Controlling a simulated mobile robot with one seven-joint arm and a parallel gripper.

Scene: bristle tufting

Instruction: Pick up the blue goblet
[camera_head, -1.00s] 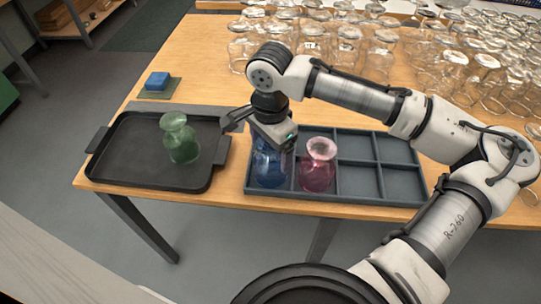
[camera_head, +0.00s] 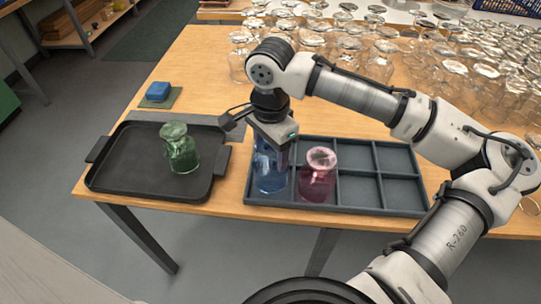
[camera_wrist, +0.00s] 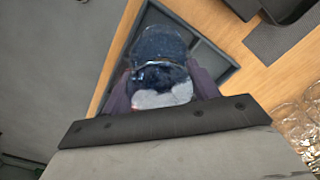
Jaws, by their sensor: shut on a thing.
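The blue goblet (camera_head: 270,175) is a clear blue glass vessel, upright at the left end of the grey divided crate (camera_head: 345,208). My gripper (camera_head: 271,146) points down over it and is shut on its upper part. In the wrist view the goblet (camera_wrist: 160,48) sits between the two fingers of my gripper (camera_wrist: 164,88), with a pale patch at its near end. I cannot tell whether its base is clear of the crate floor. The fingers hide part of its top.
A pink glass vessel (camera_head: 318,178) stands in the crate close to the right of the goblet. A green vessel (camera_head: 180,150) stands on the black tray (camera_head: 120,165) at the left. A blue block (camera_head: 158,91) lies behind. Many clear glasses (camera_head: 345,48) crowd the back right.

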